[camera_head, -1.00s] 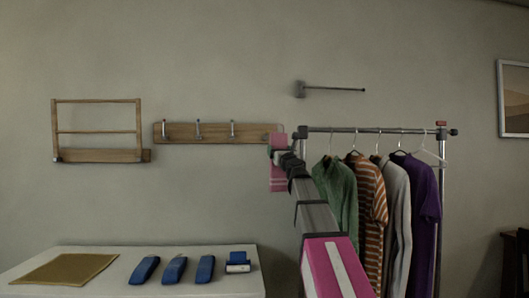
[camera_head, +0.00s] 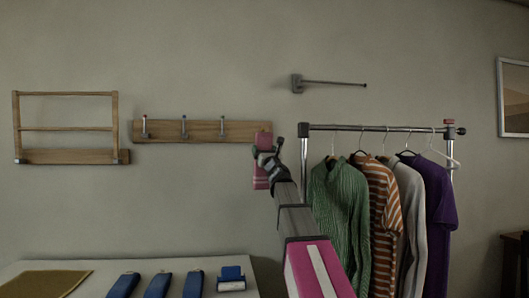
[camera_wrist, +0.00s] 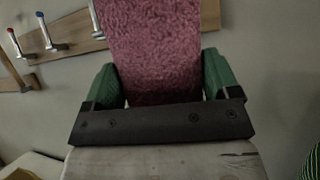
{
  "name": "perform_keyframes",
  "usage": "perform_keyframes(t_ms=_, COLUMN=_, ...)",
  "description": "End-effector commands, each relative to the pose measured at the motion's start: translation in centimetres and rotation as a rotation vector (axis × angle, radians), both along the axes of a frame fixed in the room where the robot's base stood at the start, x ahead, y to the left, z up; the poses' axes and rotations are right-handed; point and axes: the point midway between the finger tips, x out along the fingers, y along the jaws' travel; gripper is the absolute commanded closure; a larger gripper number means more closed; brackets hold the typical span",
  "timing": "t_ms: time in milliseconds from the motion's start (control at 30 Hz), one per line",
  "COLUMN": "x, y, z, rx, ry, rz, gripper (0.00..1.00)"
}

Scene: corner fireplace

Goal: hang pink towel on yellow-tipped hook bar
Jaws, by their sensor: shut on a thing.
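A pink towel (camera_head: 261,176) hangs upright from my gripper (camera_head: 268,158), which is shut on it. In the wrist view the towel (camera_wrist: 155,50) fills the space between the green fingers of my gripper (camera_wrist: 157,90). A wooden hook bar (camera_head: 204,131) is fixed to the wall. In the head view, the towel covers part of its right end. Three hooks show, and the wrist view gives one a red tip (camera_wrist: 11,31) and one a blue tip (camera_wrist: 40,14). I cannot make out a yellow tip. I cannot tell whether the towel touches the bar.
A wooden rack (camera_head: 66,156) is on the wall at left. A grey rod (camera_head: 334,84) juts from the wall above. A clothes rail (camera_head: 345,127) with several garments stands close at right. Below, a white table (camera_head: 80,266) holds a brown mat (camera_head: 42,284) and several blue items.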

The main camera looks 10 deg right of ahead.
Motion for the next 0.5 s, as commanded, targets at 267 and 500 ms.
perform_keyframes(t_ms=267, x=1.8, y=0.0, z=0.0, rx=0.000, ry=0.000, rz=0.000, gripper=0.47)
perform_keyframes(t_ms=500, x=3.2, y=0.0, z=-0.1, rx=-0.001, ry=0.000, rz=-0.001, gripper=0.47)
